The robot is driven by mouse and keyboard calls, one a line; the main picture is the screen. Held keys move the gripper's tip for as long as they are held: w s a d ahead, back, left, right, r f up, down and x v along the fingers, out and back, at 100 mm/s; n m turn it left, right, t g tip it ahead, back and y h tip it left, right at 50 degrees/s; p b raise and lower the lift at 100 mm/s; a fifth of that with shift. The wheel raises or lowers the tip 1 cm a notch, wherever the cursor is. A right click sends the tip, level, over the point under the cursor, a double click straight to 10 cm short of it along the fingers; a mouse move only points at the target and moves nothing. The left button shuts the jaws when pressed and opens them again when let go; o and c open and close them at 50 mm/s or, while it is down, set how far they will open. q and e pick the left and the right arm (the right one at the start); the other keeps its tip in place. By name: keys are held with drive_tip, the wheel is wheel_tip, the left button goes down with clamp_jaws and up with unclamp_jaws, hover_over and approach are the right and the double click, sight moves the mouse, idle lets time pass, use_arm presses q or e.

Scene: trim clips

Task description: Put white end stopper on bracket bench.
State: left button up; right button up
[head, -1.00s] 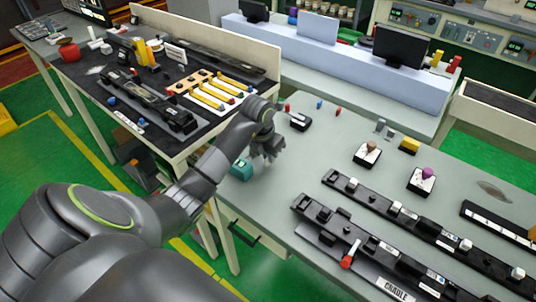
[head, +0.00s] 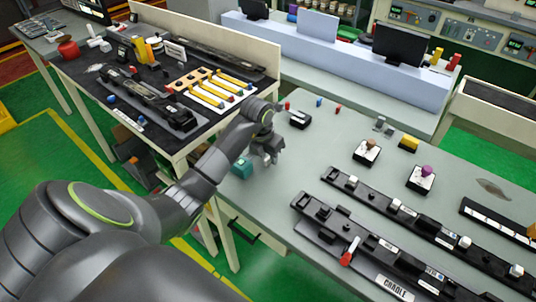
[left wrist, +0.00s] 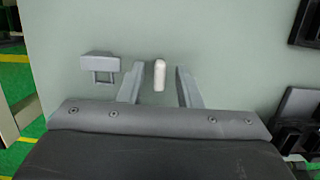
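A small white rounded piece, likely the white end stopper (left wrist: 159,75), lies on the grey-green bench top in the left wrist view. My left gripper (left wrist: 159,86) is open, with one finger on each side of the stopper and a visible gap to both. No label shows which surface is the bracket bench. A dark-topped bench (head: 80,72) with yellow bars stands at the left. My right gripper is not in view.
A teal block (head: 242,168) sits close to the left gripper. A small grey piece (left wrist: 100,64) lies left of the fingers in the left wrist view. Long black rails (head: 400,215) and a cradle with a red lever (head: 347,258) fill the right side.

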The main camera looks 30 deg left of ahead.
use_arm(q)
drive_tip(key=shift+r, duration=0.45)
drive_tip(key=v, duration=1.1)
drive_tip(key=shift+s+r+p, duration=0.15)
drive_tip(key=shift+p, duration=0.3)
drive_tip(key=shift+a, duration=0.1)
